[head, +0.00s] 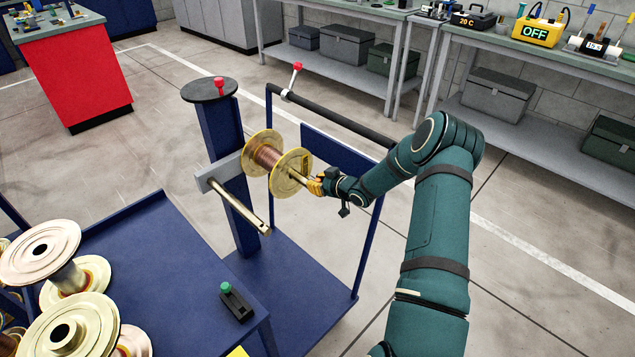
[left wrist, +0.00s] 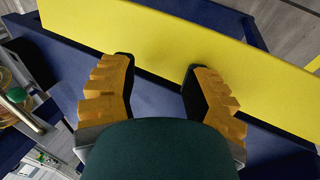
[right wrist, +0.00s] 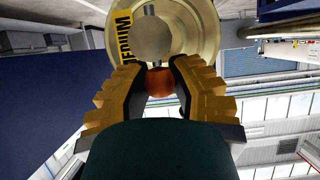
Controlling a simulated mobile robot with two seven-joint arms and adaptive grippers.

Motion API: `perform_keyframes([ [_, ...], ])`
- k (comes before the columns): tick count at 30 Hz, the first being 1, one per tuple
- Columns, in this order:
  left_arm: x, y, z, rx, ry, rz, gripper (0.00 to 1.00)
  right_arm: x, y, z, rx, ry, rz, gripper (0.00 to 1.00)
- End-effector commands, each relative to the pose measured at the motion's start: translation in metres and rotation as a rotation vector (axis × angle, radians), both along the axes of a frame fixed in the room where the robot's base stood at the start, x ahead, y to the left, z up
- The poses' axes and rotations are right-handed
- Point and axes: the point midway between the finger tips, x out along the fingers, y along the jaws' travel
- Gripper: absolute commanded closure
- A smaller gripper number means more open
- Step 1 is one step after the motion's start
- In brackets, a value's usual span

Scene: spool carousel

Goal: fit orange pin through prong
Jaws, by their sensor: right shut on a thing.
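A spool of copper wire (head: 268,157) with brass flanges sits on one prong (head: 298,177) of the carousel post. The prong's end sticks out of the near flange toward my right gripper (head: 316,186). In the right wrist view, my right gripper (right wrist: 160,88) is shut on the orange pin (right wrist: 160,80), its rounded end showing between the fingertips. The spool flange (right wrist: 203,30) is just beyond. Whether the pin is in the prong's hole is hidden. A second prong (head: 240,207) is bare. My left gripper (left wrist: 158,75) is open and empty above a blue surface with a yellow strip (left wrist: 210,42).
A blue cart (head: 165,250) stands left of the post, with a green-knobbed box (head: 235,303) on it. Large empty-looking spools (head: 70,325) are at lower left. A black rail (head: 335,118) runs behind the spool. A workbench (head: 480,38) stands at the back right.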

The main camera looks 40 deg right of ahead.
Motion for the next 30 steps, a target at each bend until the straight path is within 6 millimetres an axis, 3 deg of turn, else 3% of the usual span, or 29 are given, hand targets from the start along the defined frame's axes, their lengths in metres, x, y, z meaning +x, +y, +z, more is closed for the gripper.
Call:
perform_keyframes([
  [20, 0.000, 0.003, -0.011, 0.003, 0.007, 0.009, 0.53, -0.002, -0.001, -0.013, 0.000, 0.007, -0.003, 1.00],
  [30, -0.001, 0.003, -0.006, 0.003, 0.010, 0.012, 0.53, -0.003, -0.002, -0.004, -0.001, 0.008, -0.004, 1.00],
])
